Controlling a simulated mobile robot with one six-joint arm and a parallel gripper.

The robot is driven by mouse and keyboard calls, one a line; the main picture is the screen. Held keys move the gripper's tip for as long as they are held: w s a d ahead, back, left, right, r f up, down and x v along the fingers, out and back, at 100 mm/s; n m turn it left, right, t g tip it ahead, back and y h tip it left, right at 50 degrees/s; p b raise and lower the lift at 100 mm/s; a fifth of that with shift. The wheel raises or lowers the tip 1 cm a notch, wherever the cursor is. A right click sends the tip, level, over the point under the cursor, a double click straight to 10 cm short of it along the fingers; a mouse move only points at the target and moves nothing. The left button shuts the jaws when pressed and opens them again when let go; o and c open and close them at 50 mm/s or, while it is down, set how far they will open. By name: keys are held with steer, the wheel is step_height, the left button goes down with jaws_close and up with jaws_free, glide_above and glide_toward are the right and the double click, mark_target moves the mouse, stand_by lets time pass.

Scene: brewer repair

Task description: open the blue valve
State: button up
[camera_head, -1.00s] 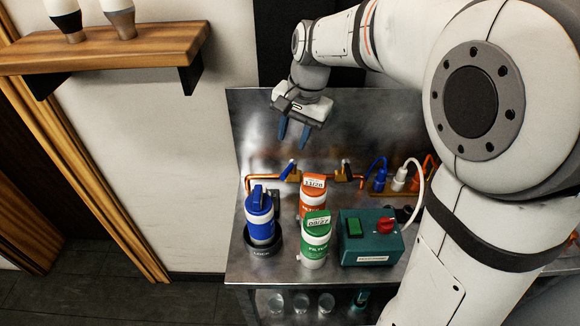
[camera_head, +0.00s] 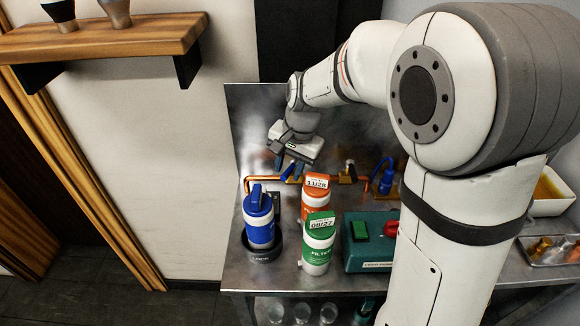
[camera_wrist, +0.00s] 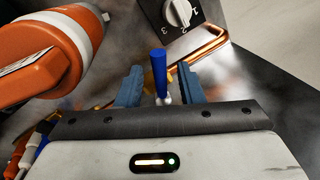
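The blue valve's lever (camera_wrist: 159,72) stands upright in the wrist view, between my gripper's two blue fingers. My gripper (camera_wrist: 160,80) is open, with a visible gap on each side of the lever. In the head view, my gripper (camera_head: 288,172) is low over the copper pipe at the back of the steel counter. The lever (camera_head: 288,171) is small there and hard to tell from the fingers. The copper pipe (camera_wrist: 208,48) runs behind the lever in the wrist view. The valve body is mostly hidden by my gripper.
An orange filter (camera_head: 314,199) stands close in front of the valve and fills the upper left wrist view. A green filter (camera_head: 319,243), a blue canister (camera_head: 258,218) and a teal box (camera_head: 363,257) stand nearer. A dial (camera_wrist: 178,13) is at the wrist view's top.

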steer(key=shift+f, duration=0.15)
steer(key=shift+c, duration=0.2)
jaws_close()
stand_by(0.3)
